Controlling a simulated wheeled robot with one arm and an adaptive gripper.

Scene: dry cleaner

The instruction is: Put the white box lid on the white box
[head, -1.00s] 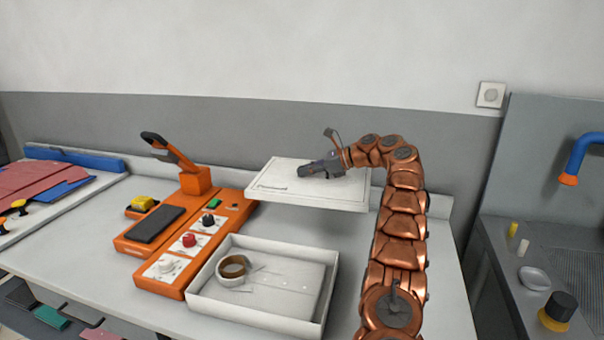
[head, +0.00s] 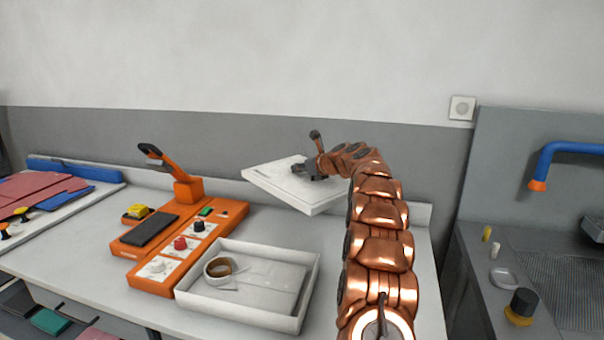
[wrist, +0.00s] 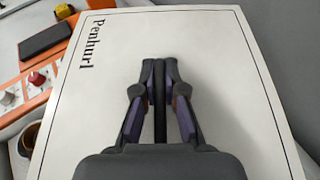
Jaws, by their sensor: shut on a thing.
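The white box lid (head: 272,183) is up in the air above the back of the table in the head view, a little tilted. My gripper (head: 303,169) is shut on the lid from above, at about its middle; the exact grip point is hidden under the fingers. In the wrist view the lid (wrist: 220,60) fills most of the picture, with "Penhurl" printed along its left side, and my gripper (wrist: 160,65) points along it. The open white box (head: 240,313) stands on the table in front of the lid and to its left. It holds a tape roll (head: 221,269) and flat pale items.
An orange machine (head: 160,272) with knobs and a raised lever stands directly left of the box. A grey sink unit (head: 470,240) with a blue tap (head: 575,148) is at the right. The table (head: 90,270) is clear at front left.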

